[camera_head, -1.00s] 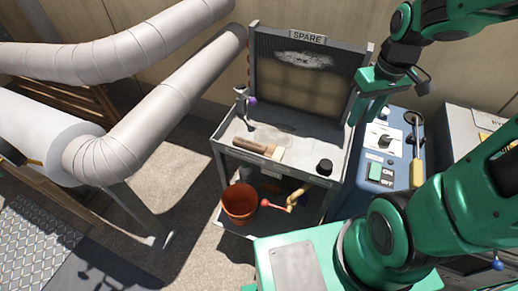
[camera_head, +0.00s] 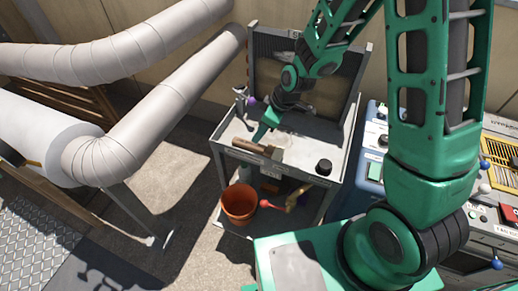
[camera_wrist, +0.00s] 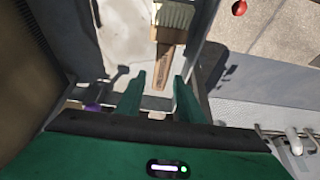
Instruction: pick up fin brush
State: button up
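The fin brush (camera_head: 250,146) lies flat on the top tray of a grey cart (camera_head: 222,140). It has a wooden handle and pale bristles. In the wrist view its handle (camera_wrist: 165,62) points toward my gripper and its bristles (camera_wrist: 173,15) are at the top edge. My gripper (camera_wrist: 158,84) is open, with one green finger on each side of the handle's near end. Nothing appears gripped. In the head view my gripper (camera_head: 264,135) is low over the tray by the brush, and partly covers the tray behind it.
A black round object (camera_head: 324,167) sits at the tray's right front. A metal piece with a purple knob (camera_head: 251,100) stands at the tray's left. An orange bucket (camera_head: 239,203) and a red-ended tool (camera_head: 265,203) are on the lower shelf. A framed coil panel (camera_head: 345,80) stands behind.

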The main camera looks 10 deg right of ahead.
aim_at(252, 144)
jog(key=shift+x, duration=3.95)
jog(key=shift+s, duration=0.15)
jog(key=c, duration=0.8)
